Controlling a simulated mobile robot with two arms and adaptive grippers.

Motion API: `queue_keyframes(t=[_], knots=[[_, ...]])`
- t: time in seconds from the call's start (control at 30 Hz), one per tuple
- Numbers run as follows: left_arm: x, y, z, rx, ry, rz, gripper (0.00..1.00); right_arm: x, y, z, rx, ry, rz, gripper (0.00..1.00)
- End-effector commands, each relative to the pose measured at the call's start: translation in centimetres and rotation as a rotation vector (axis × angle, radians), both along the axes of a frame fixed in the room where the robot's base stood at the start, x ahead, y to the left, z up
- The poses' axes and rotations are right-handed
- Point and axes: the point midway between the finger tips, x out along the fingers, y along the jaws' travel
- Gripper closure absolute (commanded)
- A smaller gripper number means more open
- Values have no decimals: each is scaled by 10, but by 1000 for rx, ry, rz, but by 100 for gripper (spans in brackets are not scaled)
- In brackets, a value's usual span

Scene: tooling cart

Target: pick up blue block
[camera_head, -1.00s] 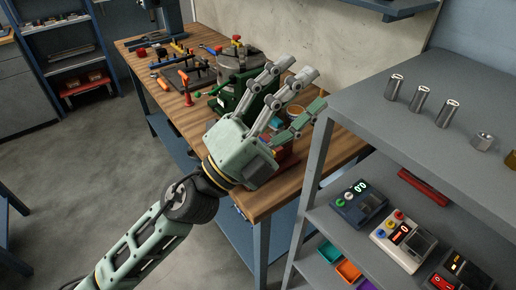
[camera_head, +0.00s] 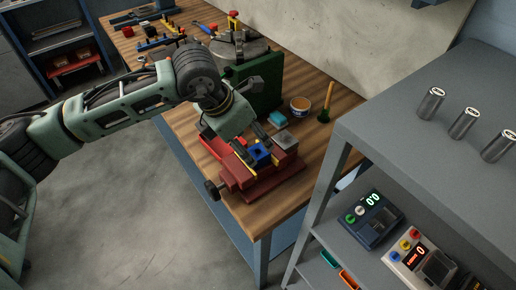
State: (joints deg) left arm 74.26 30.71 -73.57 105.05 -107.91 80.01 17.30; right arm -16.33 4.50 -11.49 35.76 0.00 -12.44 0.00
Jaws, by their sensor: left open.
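The blue block (camera_head: 259,156) sits in the red vise (camera_head: 278,183) near the front end of the wooden bench, in the head view. My left gripper (camera_head: 258,148) comes down from the upper left, just over the block. Its fingers are open, and the visible finger parts show near the block. The palm and fingers hide part of the block, and I cannot tell whether they touch it. My right gripper is not in view.
A cyan block (camera_head: 278,118), a small tin (camera_head: 300,105) and a wooden-handled brush (camera_head: 327,103) stand behind the vise. A dark green plate (camera_head: 268,85) rises beside my gripper. A grey shelf cart (camera_head: 400,125) stands close on the right.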

Motion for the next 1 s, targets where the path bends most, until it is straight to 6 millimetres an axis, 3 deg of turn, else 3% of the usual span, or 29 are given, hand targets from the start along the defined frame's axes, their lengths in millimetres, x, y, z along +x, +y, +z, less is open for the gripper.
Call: queue_keyframes(t=[0.1,0.2,0.3,0.4,0.6,0.7,1.0], knots=[[3,-5,-10,-1,3,0,39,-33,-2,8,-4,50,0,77],[7,-10,-21,-1,5,-1,39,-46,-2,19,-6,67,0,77],[11,-16,-36,-3,4,-2,39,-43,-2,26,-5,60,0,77],[14,-19,-47,-4,2,-1,39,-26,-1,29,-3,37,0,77],[16,-21,-54,-4,0,-1,39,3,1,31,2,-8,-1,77],[16,-21,-53,-4,0,-1,40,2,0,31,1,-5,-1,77],[16,-21,-53,-5,1,-2,66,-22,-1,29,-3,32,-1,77]])
